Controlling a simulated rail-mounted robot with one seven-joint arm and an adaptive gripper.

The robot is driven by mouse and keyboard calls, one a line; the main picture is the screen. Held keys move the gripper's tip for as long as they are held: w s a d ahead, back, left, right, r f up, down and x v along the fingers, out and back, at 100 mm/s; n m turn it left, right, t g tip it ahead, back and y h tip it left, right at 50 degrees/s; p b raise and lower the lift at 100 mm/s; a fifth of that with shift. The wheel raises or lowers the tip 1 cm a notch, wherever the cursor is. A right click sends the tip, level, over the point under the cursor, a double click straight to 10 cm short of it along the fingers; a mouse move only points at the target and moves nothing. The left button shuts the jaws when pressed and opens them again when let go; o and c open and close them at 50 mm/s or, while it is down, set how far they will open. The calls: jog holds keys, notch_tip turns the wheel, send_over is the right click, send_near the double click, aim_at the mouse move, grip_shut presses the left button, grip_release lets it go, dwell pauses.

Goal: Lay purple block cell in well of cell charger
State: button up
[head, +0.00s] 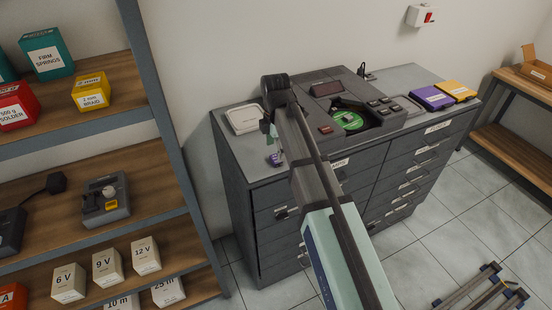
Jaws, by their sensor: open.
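A small purple block with a pale label, which looks like the purple block cell (275,159), is at the front edge of the grey cabinet's top in the head view. My gripper (270,136) is open just above and left of it, partly hidden behind my own arm; I cannot tell whether they touch. A grey device with a raised yellow and white part, possibly the cell charger (106,207), stands on the middle shelf at left. I cannot make out an empty well in it.
The grey drawer cabinet (262,205) bears a white-topped box (244,118), a dark machine with a green disc (349,121), and purple (432,98) and yellow (455,90) cases. The shelf unit's upright (163,130) stands between the shelves and the cabinet. Labelled boxes fill other shelves.

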aim_at(276, 159)
jog(key=shift+f+p, duration=0.55)
jog(key=shift+f, duration=1.2)
jog(key=shift+s, duration=0.1)
jog(key=c, duration=1.3)
jog(key=shift+r, duration=0.15)
jog(key=shift+c, duration=0.2)
